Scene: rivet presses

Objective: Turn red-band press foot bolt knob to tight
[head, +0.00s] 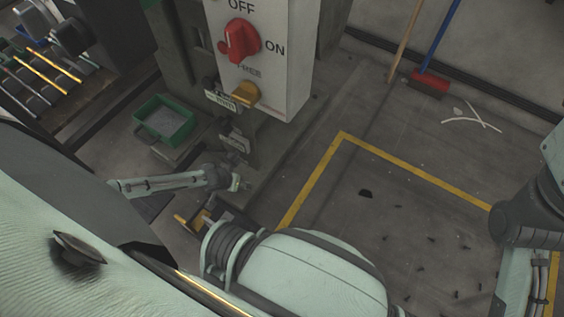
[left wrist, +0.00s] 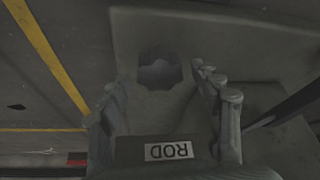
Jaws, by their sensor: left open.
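A dark, lobed, knob-like shape (left wrist: 160,72) sits on the grey foot plate (left wrist: 240,45) in the left wrist view. I cannot tell its turn position, and no red band shows on it. My left gripper (left wrist: 165,90) is open, its fingers on either side of the shape in the picture. Contact cannot be told. In the head view the left gripper (head: 240,184) is low beside the press foot (head: 262,150), and the knob cannot be made out there. My right gripper is out of view.
The press's white panel (head: 268,75) carries a red OFF/ON knob (head: 240,40) and a yellow knob (head: 244,94). A green tray (head: 164,120) stands left of the press. A ROD label (left wrist: 169,151) shows near the fingers.

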